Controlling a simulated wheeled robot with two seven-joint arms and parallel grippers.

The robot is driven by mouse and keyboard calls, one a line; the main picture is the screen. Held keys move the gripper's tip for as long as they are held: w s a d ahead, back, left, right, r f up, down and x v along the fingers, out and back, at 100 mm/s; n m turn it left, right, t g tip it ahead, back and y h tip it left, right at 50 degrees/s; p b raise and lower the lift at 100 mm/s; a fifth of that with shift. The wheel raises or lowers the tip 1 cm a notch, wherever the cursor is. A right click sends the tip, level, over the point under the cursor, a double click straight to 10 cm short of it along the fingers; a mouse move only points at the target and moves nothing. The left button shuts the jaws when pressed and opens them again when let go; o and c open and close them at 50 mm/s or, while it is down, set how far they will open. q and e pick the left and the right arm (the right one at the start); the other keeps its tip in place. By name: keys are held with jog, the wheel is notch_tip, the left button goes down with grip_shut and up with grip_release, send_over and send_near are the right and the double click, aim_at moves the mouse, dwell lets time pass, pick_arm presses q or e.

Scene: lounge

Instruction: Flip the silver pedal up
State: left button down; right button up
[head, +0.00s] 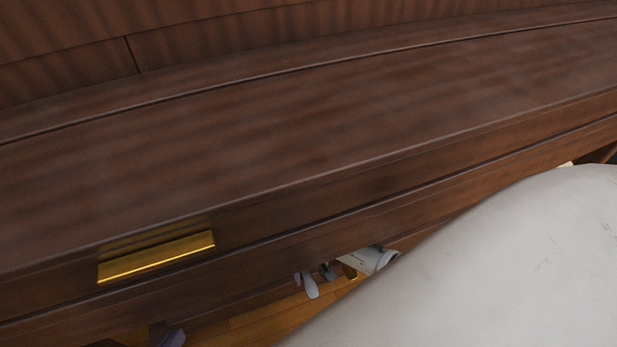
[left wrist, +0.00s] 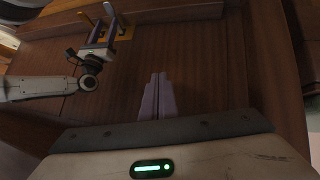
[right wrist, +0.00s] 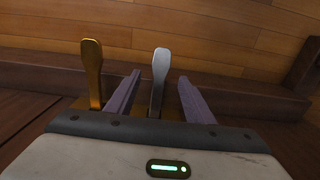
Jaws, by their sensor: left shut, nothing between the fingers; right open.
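The silver pedal (right wrist: 159,70) stands upright between the two spread fingers of my right gripper (right wrist: 160,78) in the right wrist view. I cannot tell whether either finger touches it. A gold pedal (right wrist: 92,65) stands just left of that gripper. In the head view the silver pedal (head: 311,285) shows small below the dark wooden edge, with my right gripper around it, partly hidden. My left gripper (left wrist: 158,76) is shut and empty in front of a dark wood surface. In the head view only its tip (head: 173,338) shows at the bottom edge.
A dark wooden instrument body (head: 300,140) with a gold plate (head: 157,257) overhangs the pedals. A rounded white surface (head: 500,260) fills the lower right. Wooden planks (right wrist: 220,40) lie behind the pedals. My right arm crosses the left side of the left wrist view.

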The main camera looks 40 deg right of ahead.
aim_at(309, 283)
notch_tip(309, 283, down, 4)
jog(key=shift+f+b, duration=0.25)
jog(key=shift+b, duration=0.9)
jog(key=shift+f, duration=0.3)
pick_arm(q)
jog(key=r, duration=0.1)
jog(key=d+r+h, duration=0.1)
jog(key=r+t, duration=0.1)
jog(key=shift+w+d+h, duration=0.25)
jog(key=shift+d+h, duration=0.05)
jog(key=shift+d, duration=0.1)
